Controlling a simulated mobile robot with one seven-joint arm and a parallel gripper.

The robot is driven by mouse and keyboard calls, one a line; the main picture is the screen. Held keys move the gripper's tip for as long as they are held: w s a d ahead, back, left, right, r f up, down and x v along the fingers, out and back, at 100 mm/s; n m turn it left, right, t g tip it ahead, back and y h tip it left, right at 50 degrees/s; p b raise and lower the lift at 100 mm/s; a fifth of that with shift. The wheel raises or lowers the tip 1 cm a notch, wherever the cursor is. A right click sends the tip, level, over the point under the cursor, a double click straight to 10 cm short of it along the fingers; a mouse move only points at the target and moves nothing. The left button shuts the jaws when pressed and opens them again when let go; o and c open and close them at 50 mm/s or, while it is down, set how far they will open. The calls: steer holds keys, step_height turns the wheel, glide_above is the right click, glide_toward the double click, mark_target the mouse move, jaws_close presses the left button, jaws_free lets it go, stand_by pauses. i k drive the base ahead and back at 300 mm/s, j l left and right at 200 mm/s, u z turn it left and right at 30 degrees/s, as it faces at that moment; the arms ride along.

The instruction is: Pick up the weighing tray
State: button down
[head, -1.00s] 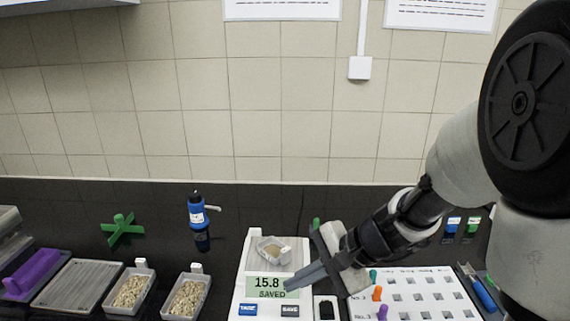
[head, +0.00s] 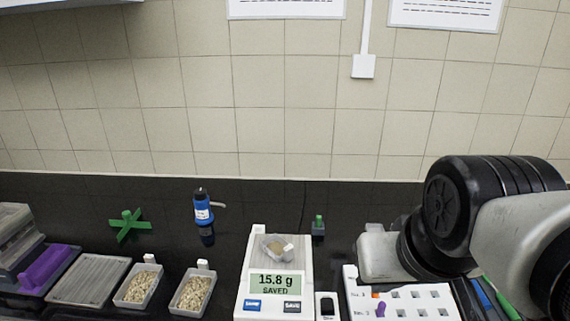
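My gripper (head: 382,258) is to the right of the balance, over the back of the white numbered board. Its pale hand body shows, but its fingers cannot be made out. It is apart from the tray, and nothing is seen held in it.
Two trays of pale grains (head: 137,289) (head: 191,296) stand left of the balance. Further left are a sieve (head: 88,281) and a purple-handled item (head: 46,266). A blue bottle (head: 203,208), a green cross (head: 128,223) and a green-capped vial (head: 318,224) stand behind.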

mark_target(277, 247)
steer(key=j+z, duration=0.35)
steer(key=i+j+z, duration=0.1)
steer(key=j+z, duration=0.15)
steer(key=z, duration=0.15)
steer(key=j+z, duration=0.35)
